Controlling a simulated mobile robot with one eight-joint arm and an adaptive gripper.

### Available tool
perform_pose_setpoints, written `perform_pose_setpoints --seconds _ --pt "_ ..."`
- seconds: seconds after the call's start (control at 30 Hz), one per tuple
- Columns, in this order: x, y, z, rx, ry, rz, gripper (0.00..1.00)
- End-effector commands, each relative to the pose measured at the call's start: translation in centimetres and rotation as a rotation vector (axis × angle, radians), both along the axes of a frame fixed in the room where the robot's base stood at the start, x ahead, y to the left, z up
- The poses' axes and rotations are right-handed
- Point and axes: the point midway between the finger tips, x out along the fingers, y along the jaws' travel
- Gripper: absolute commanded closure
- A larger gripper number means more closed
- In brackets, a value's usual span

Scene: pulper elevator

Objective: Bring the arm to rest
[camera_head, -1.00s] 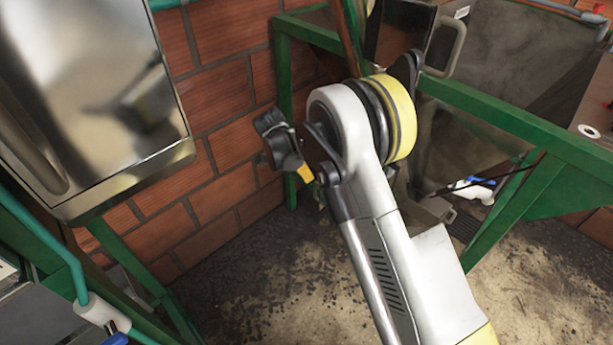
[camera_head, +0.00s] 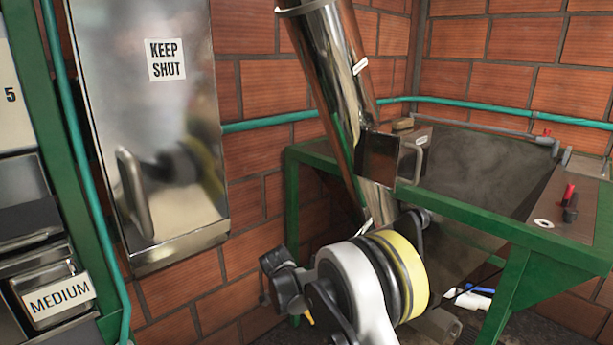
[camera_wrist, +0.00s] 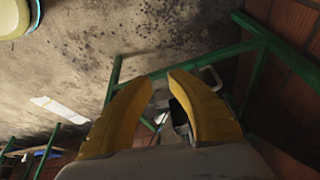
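My arm shows in the head view, its white and yellow joint at the bottom middle, in front of the green-framed tank. In the wrist view the two yellow fingers of my gripper (camera_wrist: 161,77) stand apart at their tips, with nothing between them. They point over the dirty floor (camera_wrist: 85,60) and the green frame (camera_wrist: 262,38), and touch nothing that I can see. In the head view only a small yellow bit shows below the wrist, so the fingers are mostly hidden.
A steel cabinet door (camera_head: 165,110) marked KEEP SHUT is at the left. A steel tube (camera_head: 330,70) slopes down to the green-framed tank (camera_head: 480,170). A drawer labelled MEDIUM (camera_head: 60,297) is at lower left. A brick wall (camera_head: 262,90) closes the back.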

Motion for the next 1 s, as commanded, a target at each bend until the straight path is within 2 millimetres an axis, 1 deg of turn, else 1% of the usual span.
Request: perform_pose_setpoints --seconds 0.03,0.17,0.37,0.47,0.53,0.57,0.6,0.67,0.7,0.77,0.8,0.87,0.9,0.97,1.0 --pt "-0.2 -0.6 1.4 0.003 0.002 0.012 0.80" --pt "-0.6 -1.6 4.0 0.015 0.005 0.063 0.80" --pt "-1.9 -3.6 8.6 0.030 0.010 0.152 0.80" --pt "-3.1 -4.9 11.4 0.038 0.008 0.208 0.80" --pt "-4.3 -6.1 13.7 0.045 0.005 0.258 0.80" --pt "-4.9 -6.7 14.7 0.047 0.003 0.282 0.80" --pt "-5.9 -7.5 16.2 0.050 -0.001 0.319 0.80" --pt "-7.7 -8.8 18.4 0.053 -0.009 0.376 0.80" --pt "-8.9 -9.6 19.7 0.053 -0.014 0.413 0.80" --pt "-10.9 -10.7 21.4 0.053 -0.026 0.469 0.80" --pt "-12.3 -11.5 22.5 0.051 -0.034 0.506 0.80" --pt "-14.4 -12.5 23.8 0.045 -0.048 0.560 0.80" --pt "-15.9 -13.2 24.5 0.041 -0.057 0.596 0.80" --pt "-18.1 -14.1 25.4 0.031 -0.073 0.649 0.80" --pt "-19.6 -14.7 25.8 0.024 -0.084 0.684 0.80"
